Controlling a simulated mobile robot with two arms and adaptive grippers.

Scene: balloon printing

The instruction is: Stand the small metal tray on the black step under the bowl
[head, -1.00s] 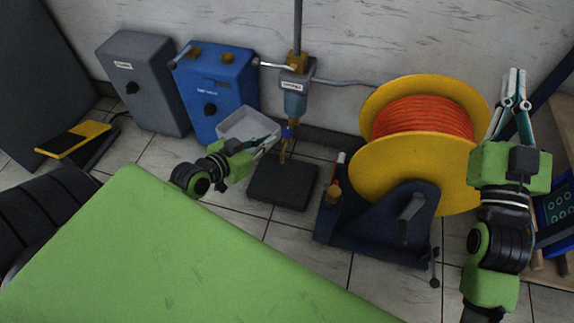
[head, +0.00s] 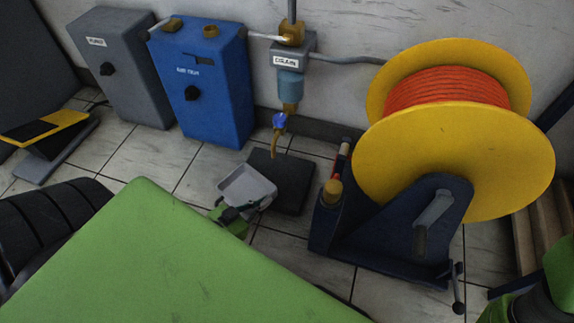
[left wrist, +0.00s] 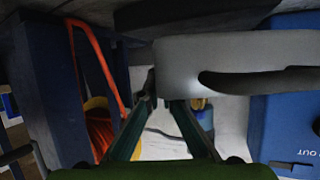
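The small grey metal tray (head: 249,186) is at the left edge of the black step (head: 293,185) in the head view, overlapping it in the picture; I cannot tell whether it touches. My left gripper (head: 238,212) is at its near side, fingers largely hidden. In the left wrist view the tray (left wrist: 235,55) fills the upper right, and the left gripper's fingertips (left wrist: 161,98) close on its edge. The blue bowl (head: 290,85) hangs under the grey regulator, above the step, with a brass outlet and blue tap below it. My right gripper is out of view.
A yellow reel (head: 450,165) with orange hose stands on a dark stand right of the step. Blue (head: 205,85) and grey (head: 125,65) boxes stand behind left. A green surface (head: 150,260) fills the near left. Tiled floor is clear left of the tray.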

